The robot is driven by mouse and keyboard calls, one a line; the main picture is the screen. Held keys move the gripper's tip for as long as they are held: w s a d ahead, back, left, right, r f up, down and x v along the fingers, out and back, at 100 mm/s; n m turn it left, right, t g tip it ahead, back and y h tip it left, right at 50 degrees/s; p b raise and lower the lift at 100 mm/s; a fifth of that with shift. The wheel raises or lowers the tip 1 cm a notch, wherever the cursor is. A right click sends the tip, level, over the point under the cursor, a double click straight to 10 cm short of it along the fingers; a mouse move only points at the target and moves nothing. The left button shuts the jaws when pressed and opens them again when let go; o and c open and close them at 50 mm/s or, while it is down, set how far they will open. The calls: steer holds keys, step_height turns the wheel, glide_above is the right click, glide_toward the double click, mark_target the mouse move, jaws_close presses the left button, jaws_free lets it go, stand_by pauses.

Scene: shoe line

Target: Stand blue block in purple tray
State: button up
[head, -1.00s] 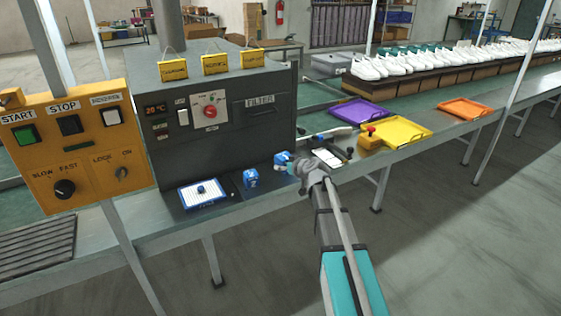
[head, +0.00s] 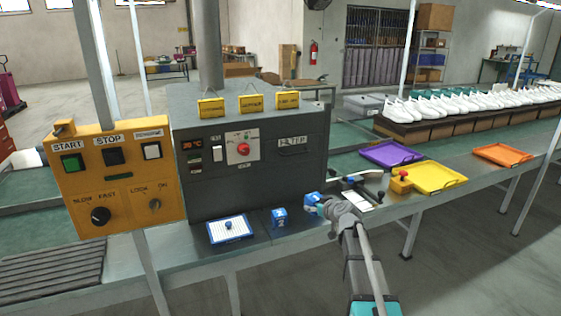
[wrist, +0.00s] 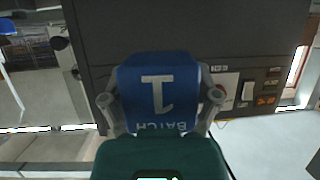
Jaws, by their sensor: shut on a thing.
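My gripper (head: 318,203) is shut on a blue block (head: 312,199), held out at the end of my arm near the front of the dark grey machine. In the wrist view the blue block (wrist: 158,90) sits between the two fingers, and its face shows a white "1" and "BATCH" upside down. The purple tray (head: 375,155) lies on the line behind and to the right of my gripper, with nothing visible in it. The gripper and held block are apart from it.
A second blue block (head: 279,217) stands by the machine (head: 250,185), beside a blue-rimmed white board (head: 231,229). A yellow tray (head: 437,178), a small yellow box with a red button (head: 401,180) and an orange tray (head: 503,153) lie to the right. White shoes (head: 470,105) line the back.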

mark_target(316, 196)
step_height(316, 196, up, 13)
steer(key=p, duration=1.2)
steer(key=shift+f, duration=0.2)
steer(key=shift+d, duration=0.1)
